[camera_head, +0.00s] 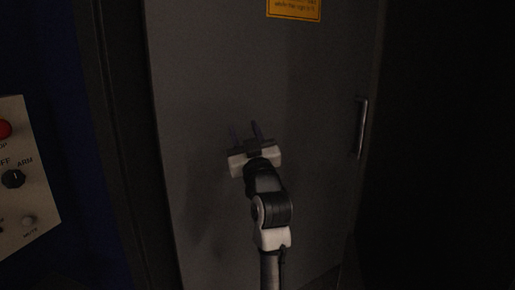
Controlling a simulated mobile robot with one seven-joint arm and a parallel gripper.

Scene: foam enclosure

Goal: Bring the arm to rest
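My gripper (245,130) is in the middle of the head view, at the end of my raised arm. Its two dark fingers point up and away, with a gap between them. It is open and nothing shows between the fingers. Behind it is a large grey door (215,75). I cannot tell how far the fingertips are from the door's surface. My arm's lower links run down to the bottom edge of the view.
The door has a metal bar handle (361,128) on its right side and a yellow sign (294,9) at the top. At the left, a pale control panel (30,200) carries a red button (4,129) and a black knob (13,179) near the word ARM. The far right is dark.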

